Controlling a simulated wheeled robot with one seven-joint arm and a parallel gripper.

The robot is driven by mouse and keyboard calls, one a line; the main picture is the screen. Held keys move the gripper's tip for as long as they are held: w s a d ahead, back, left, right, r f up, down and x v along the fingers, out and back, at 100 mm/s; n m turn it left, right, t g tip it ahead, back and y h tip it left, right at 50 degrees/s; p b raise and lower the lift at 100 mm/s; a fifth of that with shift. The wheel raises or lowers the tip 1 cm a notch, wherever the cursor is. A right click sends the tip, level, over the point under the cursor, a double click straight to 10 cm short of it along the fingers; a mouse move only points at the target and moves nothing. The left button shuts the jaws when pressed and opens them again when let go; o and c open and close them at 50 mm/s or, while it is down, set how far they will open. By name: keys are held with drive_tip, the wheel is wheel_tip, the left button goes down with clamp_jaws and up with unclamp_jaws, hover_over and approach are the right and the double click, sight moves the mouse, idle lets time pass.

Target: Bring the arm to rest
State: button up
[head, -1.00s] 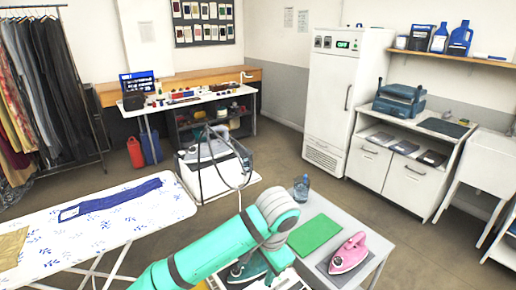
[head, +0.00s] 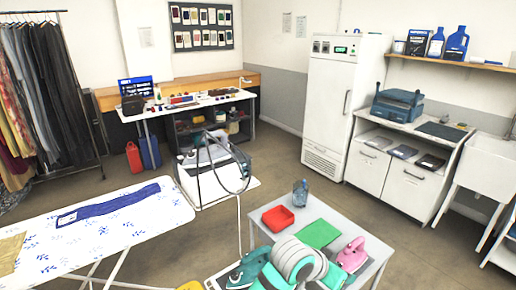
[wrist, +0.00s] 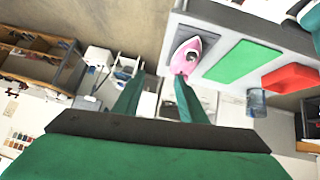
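My arm is folded low in the head view, its pale ringed joint and turquoise links in front of the small table's near edge. My gripper is not clearly visible there. In the wrist view my gripper (wrist: 158,78) shows two green fingers spread apart with nothing held between them. Beyond the fingers, the wrist view shows the pink iron (wrist: 186,56), the green mat (wrist: 243,62) and the red tray (wrist: 291,78) at a tilted angle. I cannot tell exactly how far the fingers are from the table.
The small grey table (head: 345,228) bears the red tray (head: 278,218), green mat (head: 316,234), pink iron (head: 352,255) and a blue-tinted jug (head: 300,192). A teal iron (head: 249,267) is beside my arm. The ironing board (head: 120,235) stands left. Floor between is open.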

drive_tip(key=d+n+t+h, duration=0.4)
drive_tip(key=d+n+t, duration=0.1)
drive_tip(key=n, duration=0.1)
drive_tip(key=s+a+f+n+t+y, duration=0.6)
drive_tip(key=s+a+f+n+y, duration=0.25)
drive_tip(key=s+a+f, duration=0.65)
drive_tip(key=s+a+m+y, duration=0.1)
drive_tip(key=s+a, duration=0.3)
drive_tip(key=s, duration=0.3)
drive_tip(key=s+a+r+m+y, duration=0.1)
drive_tip(key=s+a+m, duration=0.1)
drive_tip(key=s+a, duration=0.2)
drive_tip(key=s+a+m+y, duration=0.1)
drive_tip(key=s+a, duration=0.3)
drive_tip(key=s, duration=0.7)
drive_tip(key=shift+a+r, duration=0.25)
drive_tip(key=shift+r, duration=0.05)
drive_tip(key=shift+m+y, duration=0.25)
